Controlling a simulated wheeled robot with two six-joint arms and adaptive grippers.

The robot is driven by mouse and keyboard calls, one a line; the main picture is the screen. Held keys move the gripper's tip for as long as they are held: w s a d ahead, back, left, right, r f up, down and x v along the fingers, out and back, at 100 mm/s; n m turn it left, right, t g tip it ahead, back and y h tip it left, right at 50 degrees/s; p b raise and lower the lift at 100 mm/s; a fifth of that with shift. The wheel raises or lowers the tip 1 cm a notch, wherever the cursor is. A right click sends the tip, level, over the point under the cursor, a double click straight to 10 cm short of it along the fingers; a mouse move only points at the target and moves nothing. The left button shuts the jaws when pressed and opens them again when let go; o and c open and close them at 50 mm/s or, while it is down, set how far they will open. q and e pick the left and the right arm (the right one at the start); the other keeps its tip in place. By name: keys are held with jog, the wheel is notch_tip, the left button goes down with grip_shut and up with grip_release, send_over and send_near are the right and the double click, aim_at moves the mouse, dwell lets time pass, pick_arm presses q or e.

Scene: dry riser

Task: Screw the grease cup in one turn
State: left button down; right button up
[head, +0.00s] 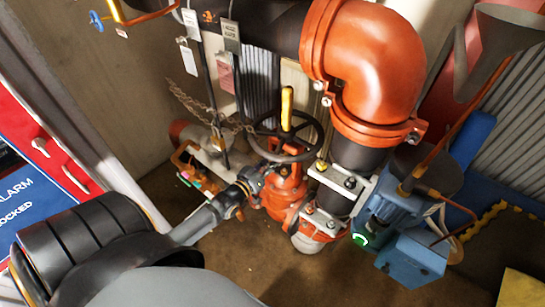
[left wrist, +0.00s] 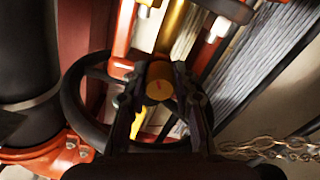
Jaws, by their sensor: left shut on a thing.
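In the left wrist view a round, brass-orange cap, which looks like the grease cup (left wrist: 160,83), sits between the two dark fingers of my left gripper (left wrist: 160,98). The fingers are shut on it from both sides. A small reddish mark shows on its face. In the head view my left gripper (head: 248,181) reaches from the lower left to the side of the red-orange valve body (head: 287,196), just below the black handwheel (head: 314,127). The cup is hidden there by the gripper. My right gripper is not in view.
A yellow stem (head: 287,105) rises through the handwheel. A chain (head: 190,100) and hanging tags (head: 231,36) are to the left. A large orange pipe elbow (head: 375,60) and a blue unit (head: 400,215) stand to the right. The floor below the valve is clear.

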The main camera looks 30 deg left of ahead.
pick_arm(q)
jog(key=m+p, duration=0.2)
jog(key=m, duration=0.2)
jog(key=shift+m+p, duration=0.3)
jog(key=m+p, duration=0.2)
jog(key=m, duration=0.2)
jog(key=shift+a+p, duration=0.1)
jog(key=shift+p, duration=0.2)
jog(key=m+p, duration=0.1)
jog(key=m, duration=0.4)
jog(key=shift+p, duration=0.4)
jog(key=m+p, duration=0.1)
jog(key=m, duration=0.3)
jog(key=shift+m, duration=0.3)
jog(key=m+p, duration=0.1)
jog(key=m, duration=0.9)
jog(key=shift+m+p, duration=0.4)
jog(key=m, duration=1)
jog(key=shift+p, duration=0.3)
